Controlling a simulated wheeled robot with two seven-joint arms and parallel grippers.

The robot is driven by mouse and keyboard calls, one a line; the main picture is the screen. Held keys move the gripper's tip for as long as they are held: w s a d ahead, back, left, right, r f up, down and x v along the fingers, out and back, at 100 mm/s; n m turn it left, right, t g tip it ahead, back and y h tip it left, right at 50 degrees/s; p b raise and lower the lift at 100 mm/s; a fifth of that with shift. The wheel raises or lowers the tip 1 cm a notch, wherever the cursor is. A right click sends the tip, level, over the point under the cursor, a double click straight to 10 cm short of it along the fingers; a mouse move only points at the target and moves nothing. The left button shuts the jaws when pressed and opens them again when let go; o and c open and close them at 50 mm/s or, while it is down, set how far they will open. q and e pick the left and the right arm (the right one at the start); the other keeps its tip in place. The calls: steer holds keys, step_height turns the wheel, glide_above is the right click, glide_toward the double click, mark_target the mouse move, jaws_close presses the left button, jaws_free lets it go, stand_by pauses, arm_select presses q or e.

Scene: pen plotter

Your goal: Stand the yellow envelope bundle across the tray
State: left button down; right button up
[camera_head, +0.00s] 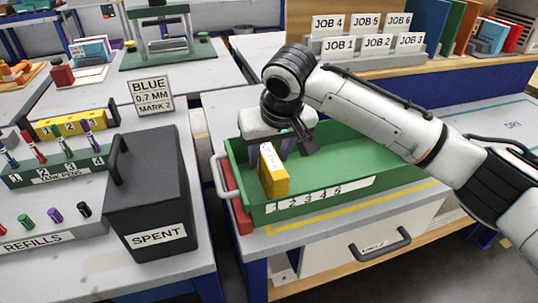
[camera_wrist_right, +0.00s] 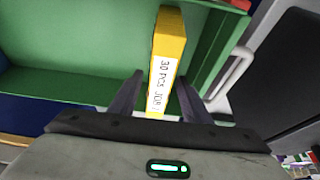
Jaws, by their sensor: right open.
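The yellow envelope bundle (camera_head: 273,180) stands upright inside the green tray (camera_head: 330,203), near its left end by the number 1 mark. In the right wrist view the bundle (camera_wrist_right: 168,50) shows its white label and lies between the two fingers. My right gripper (camera_wrist_right: 157,95) is open around the lower part of the bundle in that view, with a visible gap on each side. In the head view my right gripper (camera_head: 283,145) is at the bundle's far side, partly hidden by it. My left gripper is not in view.
A black SPENT bin (camera_head: 155,200) stands left of the tray across a gap between tables. A rack of JOB cards (camera_head: 365,45) stands behind. The green tray's right part looks empty.

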steer(key=p+v, duration=0.1)
steer(key=v, duration=1.1)
steer(key=shift+f, duration=0.1)
